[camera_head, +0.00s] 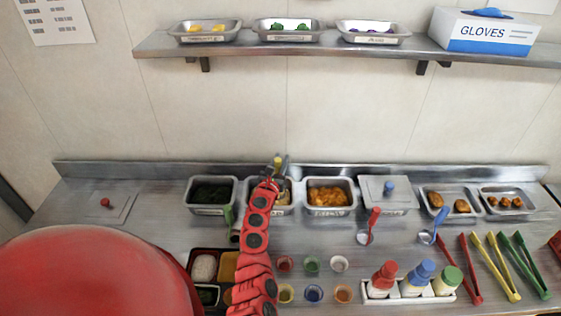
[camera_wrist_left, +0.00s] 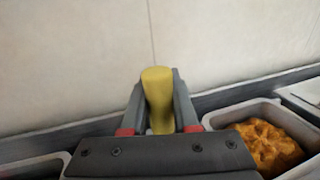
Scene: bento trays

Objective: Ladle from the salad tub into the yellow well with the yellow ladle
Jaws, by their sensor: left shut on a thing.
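My left gripper (camera_head: 279,166) is shut on the upright yellow handle of the yellow ladle (camera_head: 277,160). The handle also shows in the left wrist view (camera_wrist_left: 158,98) between the fingers (camera_wrist_left: 160,105). It stands over a metal tub (camera_head: 284,210) in the back row, mostly hidden by my red arm. The ladle's bowl is hidden, and I cannot tell what is in this tub. A small yellow well (camera_head: 286,293) sits in the front row of round wells, just right of my forearm. My right gripper is not in view.
A tub of dark greens (camera_head: 211,193) stands to the left, and a tub of orange food (camera_head: 327,194) to the right, close to my gripper. A dark bento tray (camera_head: 205,252) lies left of my forearm. Bottles (camera_head: 384,276) and tongs (camera_head: 470,267) fill the front right.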

